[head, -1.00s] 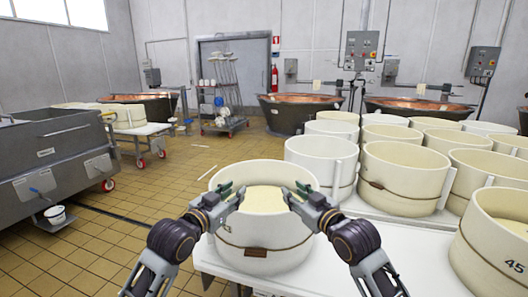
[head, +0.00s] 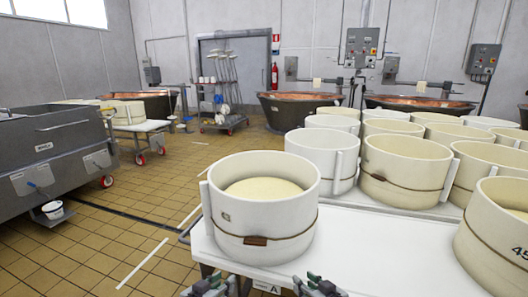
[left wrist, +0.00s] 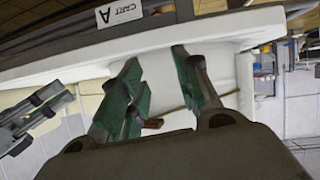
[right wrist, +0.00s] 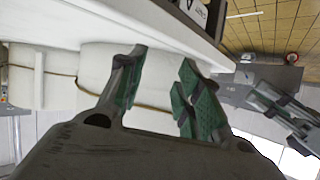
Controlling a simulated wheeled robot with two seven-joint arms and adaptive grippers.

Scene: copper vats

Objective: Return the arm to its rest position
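A white round mould (head: 265,225) with pale curd (head: 265,188) inside stands on the front end of the white table (head: 350,240). A cord with a brown tag runs around it. My left gripper (head: 210,287) and my right gripper (head: 318,285) are low at the bottom edge of the head view, in front of the table and apart from the mould. In the left wrist view my left gripper (left wrist: 158,85) is open with nothing between its green-padded fingers. In the right wrist view my right gripper (right wrist: 162,80) is also open and empty. My arms are mostly out of the head view.
Several more moulds (head: 404,170) fill the table to the right and behind. Copper vats (head: 300,108) stand at the back wall. A grey steel tank (head: 55,150) and a wheeled cart (head: 140,127) are at the left. The tiled floor (head: 150,215) between is mostly clear.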

